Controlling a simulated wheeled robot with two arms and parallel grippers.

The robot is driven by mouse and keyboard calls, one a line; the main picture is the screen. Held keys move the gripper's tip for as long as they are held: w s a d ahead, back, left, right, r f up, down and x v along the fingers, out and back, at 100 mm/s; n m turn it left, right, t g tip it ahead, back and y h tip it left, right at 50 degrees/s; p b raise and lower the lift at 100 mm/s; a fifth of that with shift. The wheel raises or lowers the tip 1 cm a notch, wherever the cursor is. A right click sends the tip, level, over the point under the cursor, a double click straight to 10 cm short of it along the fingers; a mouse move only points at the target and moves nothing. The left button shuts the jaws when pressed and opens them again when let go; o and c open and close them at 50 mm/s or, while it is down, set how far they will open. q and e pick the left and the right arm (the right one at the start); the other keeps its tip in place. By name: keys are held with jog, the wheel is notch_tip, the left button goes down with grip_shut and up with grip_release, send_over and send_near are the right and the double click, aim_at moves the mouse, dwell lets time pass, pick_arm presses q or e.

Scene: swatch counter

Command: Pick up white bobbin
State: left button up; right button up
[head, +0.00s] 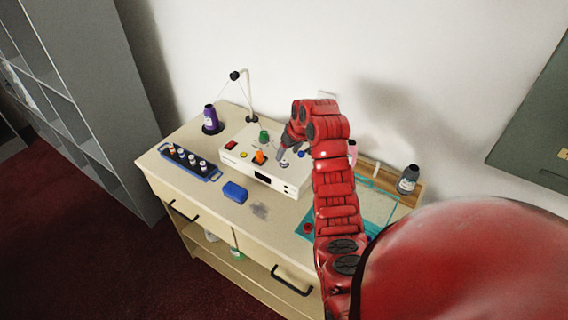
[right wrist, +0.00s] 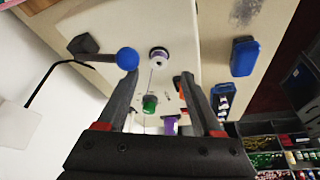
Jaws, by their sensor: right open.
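In the head view the bobbin (head: 284,163) is a small pale spot just below my right gripper, partly hard to make out. My right gripper (head: 286,151) is above the machine (head: 240,165). In the right wrist view its fingers (right wrist: 160,76) are spread, with nothing between the tips; the bobbin appears just beyond them, apart. My left gripper is not in view.
A blue-knobbed lever (right wrist: 127,58) is close to the left finger. A green cone (head: 264,137) and an orange piece (head: 259,157) stand on the machine. A blue bobbin rack (head: 204,174), blue box (head: 235,193), purple spool (head: 211,116) and grey bottle (head: 408,180) are around it.

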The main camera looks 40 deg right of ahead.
aim_at(285, 160)
jog(key=p+x, duration=0.2)
jog(key=x, duration=0.2)
jog(key=shift+d+p, duration=0.1)
jog(key=shift+p, duration=0.25)
jog(key=shift+w+f, duration=0.1)
jog(key=shift+f, duration=0.25)
grip_shut()
